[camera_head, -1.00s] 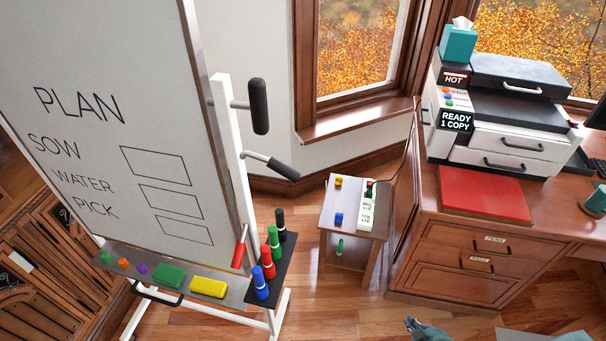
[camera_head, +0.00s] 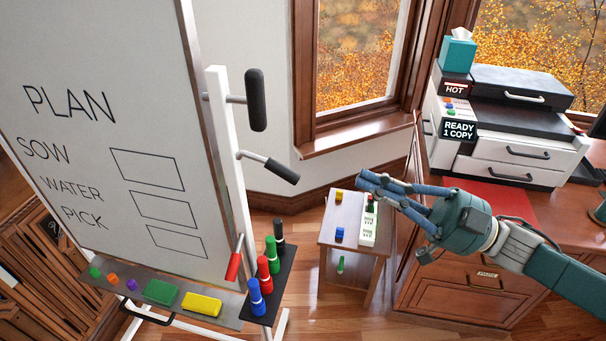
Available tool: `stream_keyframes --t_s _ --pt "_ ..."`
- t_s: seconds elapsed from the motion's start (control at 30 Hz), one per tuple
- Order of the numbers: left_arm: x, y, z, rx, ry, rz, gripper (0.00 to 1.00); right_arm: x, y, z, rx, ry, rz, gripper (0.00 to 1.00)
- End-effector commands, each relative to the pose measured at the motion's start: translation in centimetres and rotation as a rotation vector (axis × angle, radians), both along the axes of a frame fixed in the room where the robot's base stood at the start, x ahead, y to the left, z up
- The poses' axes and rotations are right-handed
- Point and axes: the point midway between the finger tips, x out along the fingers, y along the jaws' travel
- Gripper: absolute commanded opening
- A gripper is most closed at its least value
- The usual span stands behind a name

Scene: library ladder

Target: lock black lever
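The black lever (camera_head: 268,168) sticks out from the white upright of the whiteboard stand. It has a metal stem and a black grip that slants down to the right. A larger upright black handle (camera_head: 256,100) is above it, and a red-gripped lever (camera_head: 234,260) is lower down. My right gripper (camera_head: 362,181) reaches in from the right with its fingers pointing left towards the stand. It is well clear of the black lever and appears empty. Its two fingertips overlap closely from this angle, so its opening is unclear. My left gripper is out of view.
The whiteboard (camera_head: 100,130) fills the left, with a marker holder (camera_head: 262,300) of several upright markers at its lower right. A small side table (camera_head: 340,232) with a power strip (camera_head: 369,222) stands below my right gripper. A desk (camera_head: 420,285) with a printer is at the right.

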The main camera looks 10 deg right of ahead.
Motion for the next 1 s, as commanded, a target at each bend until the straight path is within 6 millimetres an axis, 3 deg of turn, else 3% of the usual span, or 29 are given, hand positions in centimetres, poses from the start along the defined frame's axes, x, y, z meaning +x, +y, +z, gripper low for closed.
stream_keyframes --t_s 0.57,1.0 --pt "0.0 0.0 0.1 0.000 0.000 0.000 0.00 0.0 1.0 0.7 0.003 -0.005 0.016 0.00" --pt "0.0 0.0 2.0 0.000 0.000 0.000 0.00 2.7 6.0 2.9 0.004 -0.009 0.016 0.00"
